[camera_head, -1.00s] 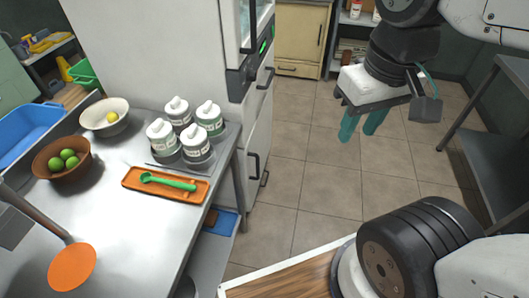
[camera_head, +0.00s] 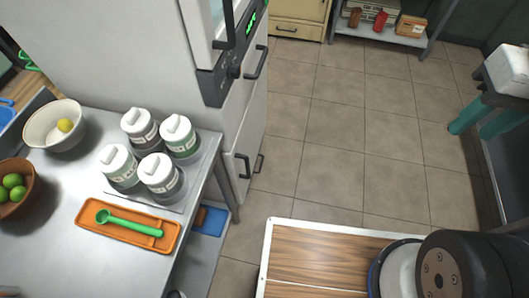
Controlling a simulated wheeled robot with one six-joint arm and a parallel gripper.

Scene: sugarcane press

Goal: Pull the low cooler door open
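The tall pale cooler (camera_head: 130,50) stands left of centre, with its front facing right and seen at a steep angle. Its low door (camera_head: 250,125) looks closed. A higher dark handle (camera_head: 257,63) sits below the control panel. My gripper (camera_head: 472,132) is at the right edge, with two teal fingers apart and nothing between them. It is well away from the cooler, across open floor. Part of the gripper's body is cut off by the frame.
A steel table (camera_head: 60,225) in front of the cooler holds several lidded jars, an orange tray (camera_head: 90,238) with a green spoon, and bowls. A shelf (camera_head: 400,38) stands at the back. A dark table (camera_head: 509,170) is at right. The tiled floor (camera_head: 340,130) between is clear.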

